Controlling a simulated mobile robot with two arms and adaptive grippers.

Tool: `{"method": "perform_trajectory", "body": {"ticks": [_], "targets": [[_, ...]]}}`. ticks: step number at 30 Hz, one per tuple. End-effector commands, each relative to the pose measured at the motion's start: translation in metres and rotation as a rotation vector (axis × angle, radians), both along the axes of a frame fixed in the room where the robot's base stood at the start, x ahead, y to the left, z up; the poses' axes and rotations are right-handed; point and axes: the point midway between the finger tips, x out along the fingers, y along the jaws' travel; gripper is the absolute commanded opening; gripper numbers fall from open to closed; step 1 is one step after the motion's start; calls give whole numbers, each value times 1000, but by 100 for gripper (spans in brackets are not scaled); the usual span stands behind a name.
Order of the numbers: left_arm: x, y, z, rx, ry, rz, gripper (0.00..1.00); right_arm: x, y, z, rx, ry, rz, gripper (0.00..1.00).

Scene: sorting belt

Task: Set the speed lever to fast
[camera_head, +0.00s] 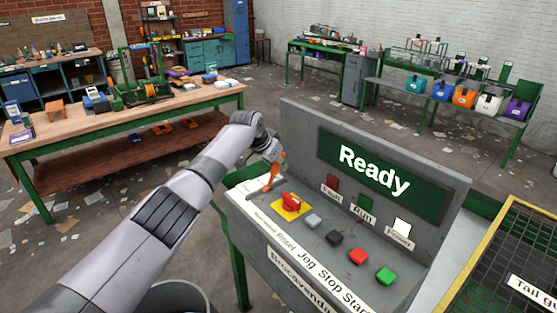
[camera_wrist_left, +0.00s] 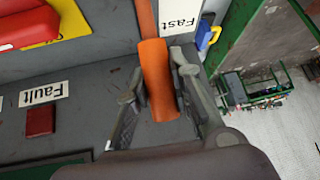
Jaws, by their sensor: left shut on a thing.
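The speed lever is the orange bar (camera_head: 270,182) at the left end of the grey control panel. It also shows in the left wrist view (camera_wrist_left: 157,85), beside the white "Fast" label (camera_wrist_left: 180,22). My left gripper (camera_head: 278,157) is at the lever's upper end. In the left wrist view my left gripper (camera_wrist_left: 157,68) has one finger on each side of the lever and is shut on it. A "Slow" label is not visible. My right gripper is not in view.
The panel's red knob on a yellow plate (camera_head: 291,202) lies close to the lever, with a row of buttons (camera_head: 357,257) to its right. The upright screen (camera_head: 385,178) reads "Ready". A wooden workbench (camera_head: 60,140) stands at the left. A yellow-edged mesh guard (camera_head: 510,260) is at the right.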

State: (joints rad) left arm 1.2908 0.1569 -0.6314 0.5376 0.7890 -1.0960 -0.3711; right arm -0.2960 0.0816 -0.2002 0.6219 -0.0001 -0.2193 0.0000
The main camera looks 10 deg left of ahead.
Motion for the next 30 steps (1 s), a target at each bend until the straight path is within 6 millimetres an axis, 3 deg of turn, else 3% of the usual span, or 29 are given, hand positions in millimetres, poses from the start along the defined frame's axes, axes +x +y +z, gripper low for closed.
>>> {"method": "perform_trajectory", "body": {"ticks": [20, 21, 30], "targets": [[-1, 0, -3, 24, 34, 0, 0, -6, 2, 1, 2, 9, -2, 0], [-2, 0, -3, 24, 34, 0, 22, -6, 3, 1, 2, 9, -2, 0], [-1, 0, -3, 24, 32, 0, 41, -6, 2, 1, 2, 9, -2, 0]]}}
